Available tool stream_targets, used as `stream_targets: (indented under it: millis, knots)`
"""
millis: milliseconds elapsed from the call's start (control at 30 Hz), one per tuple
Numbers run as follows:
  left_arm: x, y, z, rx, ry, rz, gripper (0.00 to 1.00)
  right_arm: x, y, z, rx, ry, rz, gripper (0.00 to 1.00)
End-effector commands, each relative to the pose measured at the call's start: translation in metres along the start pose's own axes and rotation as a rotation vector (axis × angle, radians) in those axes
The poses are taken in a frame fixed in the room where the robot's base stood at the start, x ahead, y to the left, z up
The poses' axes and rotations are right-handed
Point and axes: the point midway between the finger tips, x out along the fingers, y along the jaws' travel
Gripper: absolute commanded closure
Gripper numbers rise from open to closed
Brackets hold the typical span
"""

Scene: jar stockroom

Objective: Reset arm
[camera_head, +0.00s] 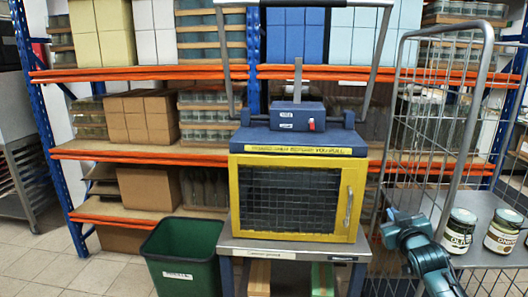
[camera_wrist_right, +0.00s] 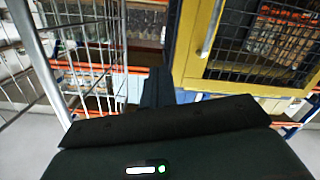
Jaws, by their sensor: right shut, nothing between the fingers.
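My right gripper (camera_head: 393,222) shows at the lower right of the head view, in front of the wire cage trolley's left side. In the right wrist view its dark fingers (camera_wrist_right: 157,86) are together with nothing between them. It is apart from the yellow-framed mesh cabinet (camera_head: 349,205), which is to its left in the head view and at the upper right in the wrist view (camera_wrist_right: 192,55). The cabinet door is closed. My left gripper is in neither view.
The wire trolley (camera_head: 480,75) holds two labelled jars, one olive (camera_head: 460,229) and one beside it (camera_head: 502,232). A green bin (camera_head: 184,255) stands left of the cabinet's table (camera_head: 292,247). Orange-beamed shelves (camera_head: 160,73) with boxes fill the back.

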Motion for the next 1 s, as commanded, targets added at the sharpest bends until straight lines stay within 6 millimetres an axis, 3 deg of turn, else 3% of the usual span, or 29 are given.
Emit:
stream_targets:
  millis: [33,267,367,533,700,800,900,1000]
  knots:
    - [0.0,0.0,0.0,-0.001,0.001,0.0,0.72,-0.011,-0.02,0.022,-0.001,-0.025,-0.031,1.0]
    - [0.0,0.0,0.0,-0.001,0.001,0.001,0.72,-0.075,-0.094,0.097,0.011,-0.112,-0.151,1.0]
    - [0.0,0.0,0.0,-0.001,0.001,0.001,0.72,-0.121,-0.132,0.133,0.03,-0.166,-0.218,1.0]
    - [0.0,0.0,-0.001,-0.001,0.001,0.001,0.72,-0.223,-0.193,0.183,0.094,-0.272,-0.334,1.0]
    - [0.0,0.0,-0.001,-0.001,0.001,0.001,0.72,-0.316,-0.23,0.204,0.171,-0.368,-0.411,1.0]
    - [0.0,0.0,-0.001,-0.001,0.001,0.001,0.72,-0.351,-0.24,0.206,0.205,-0.407,-0.434,1.0]
    - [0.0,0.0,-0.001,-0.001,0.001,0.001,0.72,-0.37,-0.244,0.207,0.224,-0.428,-0.446,1.0]
    - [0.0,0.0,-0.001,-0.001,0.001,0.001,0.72,-0.376,-0.246,0.207,0.23,-0.435,-0.449,1.0]
